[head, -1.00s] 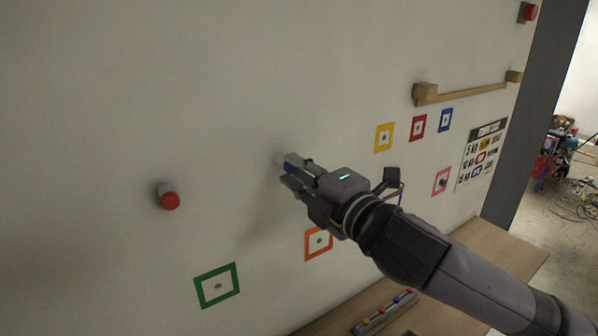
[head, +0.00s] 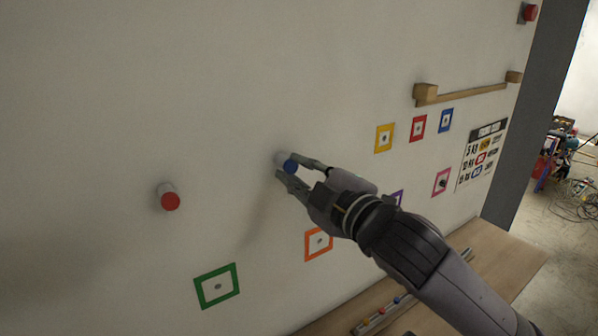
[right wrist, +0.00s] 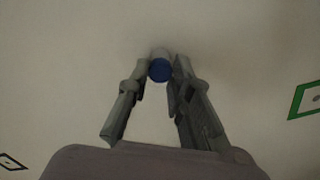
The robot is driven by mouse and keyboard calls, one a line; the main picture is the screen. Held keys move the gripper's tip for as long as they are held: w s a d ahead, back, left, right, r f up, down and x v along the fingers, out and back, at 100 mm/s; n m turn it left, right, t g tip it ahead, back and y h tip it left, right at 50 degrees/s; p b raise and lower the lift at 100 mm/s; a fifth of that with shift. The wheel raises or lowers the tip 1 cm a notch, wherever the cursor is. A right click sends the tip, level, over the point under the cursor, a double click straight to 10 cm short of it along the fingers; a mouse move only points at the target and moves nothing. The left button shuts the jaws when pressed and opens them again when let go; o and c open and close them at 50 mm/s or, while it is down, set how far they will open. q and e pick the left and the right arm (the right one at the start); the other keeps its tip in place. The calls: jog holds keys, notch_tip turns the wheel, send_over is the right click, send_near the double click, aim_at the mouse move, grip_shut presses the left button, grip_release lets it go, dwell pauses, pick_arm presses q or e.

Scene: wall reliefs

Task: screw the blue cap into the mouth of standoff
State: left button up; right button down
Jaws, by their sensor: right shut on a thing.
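The blue cap (head: 290,166) is at the outer end of a pale standoff (head: 280,157) that sticks out from the wall. In the right wrist view the blue cap (right wrist: 160,70) sits in line with the standoff (right wrist: 160,53) behind it. My right gripper (head: 295,168) is shut on the cap, with a fingertip on either side of it. The fingers also show in the right wrist view (right wrist: 158,84). How deep the cap sits in the mouth cannot be seen. My left gripper is not in view.
Another standoff with a red cap (head: 169,198) sticks out of the wall to the left. Coloured square frames, such as the green one (head: 217,286), are on the wall. A wooden rail (head: 465,92) is at upper right. A wooden bench (head: 490,250) is below.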

jog(key=m, duration=0.5)
jog(key=shift+f, duration=0.1)
jog(key=m, duration=0.5)
jog(key=shift+a, duration=0.1)
jog(key=shift+w, duration=0.1)
jog(key=c, duration=1.7)
grip_release()
